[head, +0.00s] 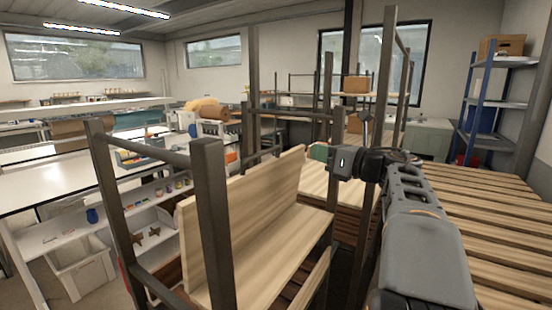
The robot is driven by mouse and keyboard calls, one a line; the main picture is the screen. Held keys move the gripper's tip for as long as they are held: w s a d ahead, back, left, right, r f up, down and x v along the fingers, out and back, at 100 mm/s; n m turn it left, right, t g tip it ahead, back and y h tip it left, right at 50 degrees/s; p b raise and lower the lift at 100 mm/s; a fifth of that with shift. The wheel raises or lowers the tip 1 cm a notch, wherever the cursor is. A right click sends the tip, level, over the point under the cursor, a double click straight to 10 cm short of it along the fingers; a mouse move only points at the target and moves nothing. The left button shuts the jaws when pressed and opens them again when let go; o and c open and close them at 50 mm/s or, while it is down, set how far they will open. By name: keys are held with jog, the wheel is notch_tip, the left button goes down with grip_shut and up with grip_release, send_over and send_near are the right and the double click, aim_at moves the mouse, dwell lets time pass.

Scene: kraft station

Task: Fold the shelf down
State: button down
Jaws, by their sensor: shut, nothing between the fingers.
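A pale wooden shelf stands inside a dark metal frame (212,225). It has an upright wooden panel (243,212) and a flat wooden board (270,262) that meets the panel's lower edge. The panel leans only slightly, if at all; its hinge or support is not visible. My gripper (319,153) is at the end of my arm, just right of the panel's upper right corner and near a frame post. Its fingers are shut and empty. I cannot tell whether the fingertips touch the panel or the post.
Slatted wooden surfaces (495,225) lie to the right. A white workbench (60,185) with shelves below stands at the left. More dark frames and a cardboard box (356,84) are behind. A blue rack (490,115) stands far right. Metal posts rise close around my gripper.

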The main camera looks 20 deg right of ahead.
jog(key=s+f+n+g, duration=0.1)
jog(key=n, duration=0.1)
jog(key=g+y+p, duration=0.1)
jog(key=p, duration=0.4)
send_near(267, 152)
jog(key=shift+n, duration=0.3)
jog(key=x, duration=0.6)
jog(key=shift+w, duration=0.15)
jog(key=shift+w+a+f, duration=0.15)
jog(key=shift+w+a, duration=0.2)
jog(key=shift+w, duration=0.2)
